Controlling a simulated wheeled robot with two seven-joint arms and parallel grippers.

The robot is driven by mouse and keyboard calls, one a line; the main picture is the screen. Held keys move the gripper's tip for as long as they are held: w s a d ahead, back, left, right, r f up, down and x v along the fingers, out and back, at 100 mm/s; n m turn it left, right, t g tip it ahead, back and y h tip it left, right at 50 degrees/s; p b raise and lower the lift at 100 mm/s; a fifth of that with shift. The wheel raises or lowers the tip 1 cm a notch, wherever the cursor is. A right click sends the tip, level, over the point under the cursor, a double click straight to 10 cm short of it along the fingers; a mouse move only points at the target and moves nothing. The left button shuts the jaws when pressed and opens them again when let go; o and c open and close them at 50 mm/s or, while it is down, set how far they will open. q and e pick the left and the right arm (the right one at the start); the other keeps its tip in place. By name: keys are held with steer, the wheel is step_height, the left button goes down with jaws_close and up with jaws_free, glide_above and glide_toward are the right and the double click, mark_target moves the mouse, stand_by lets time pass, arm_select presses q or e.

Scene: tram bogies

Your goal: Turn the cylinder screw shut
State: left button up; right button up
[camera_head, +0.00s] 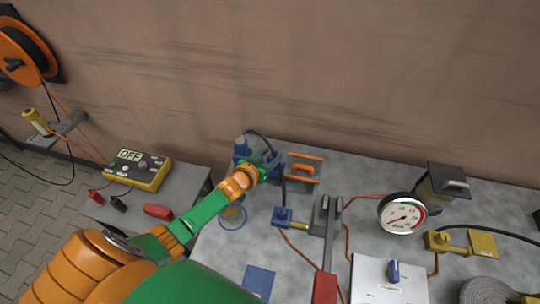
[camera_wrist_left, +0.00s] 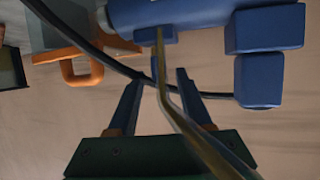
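My left arm reaches in from the lower left in the head view. Its gripper (camera_head: 266,163) is at the blue cylinder unit (camera_head: 241,149) at the table's back left edge and partly hides it. In the left wrist view the two fingers (camera_wrist_left: 162,98) are spread apart below the blue cylinder body (camera_wrist_left: 185,14). A bent brass-coloured rod (camera_wrist_left: 172,98) runs down from the cylinder and passes between the fingers in the picture; I see no clear grip on it. I cannot clearly make out the screw. My right gripper is not in view.
A dark cable (camera_wrist_left: 90,50) crosses near the fingertips. An orange-handled block (camera_head: 303,168) stands just right of the gripper. A second blue fitting (camera_head: 284,217), a red-handled lever (camera_head: 326,285) and a pressure gauge (camera_head: 402,214) stand further right. A meter (camera_head: 138,169) reads OFF at left.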

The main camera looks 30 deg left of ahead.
arm_select(q)
steer(key=p+v, duration=0.1)
steer(key=v, duration=0.6)
